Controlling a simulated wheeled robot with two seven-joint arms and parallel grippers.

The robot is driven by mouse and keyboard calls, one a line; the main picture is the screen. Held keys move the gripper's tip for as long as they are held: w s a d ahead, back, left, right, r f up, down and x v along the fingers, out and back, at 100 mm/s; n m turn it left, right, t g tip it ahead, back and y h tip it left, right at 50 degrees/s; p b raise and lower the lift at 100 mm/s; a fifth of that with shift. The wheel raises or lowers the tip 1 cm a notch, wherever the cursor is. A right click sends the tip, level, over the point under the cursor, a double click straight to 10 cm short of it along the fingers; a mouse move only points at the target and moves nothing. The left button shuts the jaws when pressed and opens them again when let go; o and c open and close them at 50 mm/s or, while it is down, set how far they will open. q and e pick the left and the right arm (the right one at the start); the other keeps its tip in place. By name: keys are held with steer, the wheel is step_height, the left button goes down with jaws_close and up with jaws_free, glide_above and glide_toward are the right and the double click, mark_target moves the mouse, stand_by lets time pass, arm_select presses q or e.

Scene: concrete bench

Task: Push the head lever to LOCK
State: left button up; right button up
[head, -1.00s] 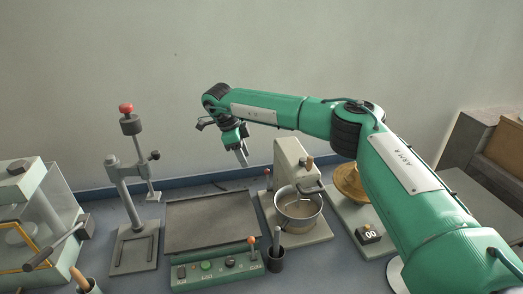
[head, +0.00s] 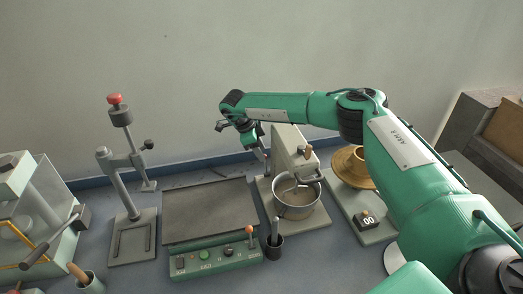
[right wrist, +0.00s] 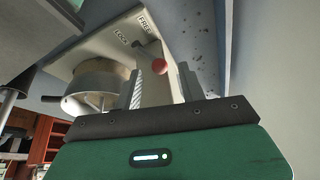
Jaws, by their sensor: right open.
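The stand mixer (head: 284,141) stands right of the dark tray, with a metal bowl (head: 297,205) under its head. In the right wrist view, its side carries a LOCK label (right wrist: 122,40) and a FREE label (right wrist: 146,24). A red ball knob (right wrist: 160,67), apparently the head lever's, shows near these labels, closer to FREE; its stem is mostly hidden. My right gripper (head: 262,158) is open at the left side of the mixer head. In the right wrist view, the knob appears between the fingers (right wrist: 160,88); I cannot tell whether they touch it. My left gripper is not in view.
A dark tray (head: 210,212) and a green control box (head: 216,258) lie left of the mixer. A press stand (head: 130,195) with a red knob is farther left. A dark cup (head: 274,247) stands before the mixer; a brass-coloured piece (head: 350,165) stands to its right.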

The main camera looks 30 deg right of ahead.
steer(key=shift+x, duration=0.95)
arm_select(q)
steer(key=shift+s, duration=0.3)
arm_select(e)
steer(key=shift+c, duration=0.4)
jaws_close()
steer(key=shift+s+r+t+p, duration=0.2)
steer(key=shift+s+t+p, duration=0.1)
steer(key=shift+p, duration=0.1)
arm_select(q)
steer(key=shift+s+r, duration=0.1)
arm_select(e)
steer(key=s+t, duration=0.2)
steer(key=t, duration=0.1)
steer(key=shift+s+a+r+m+h, duration=0.1)
steer(key=shift+s+a+m+h, duration=0.1)
steer(key=shift+a+m+h, duration=0.2)
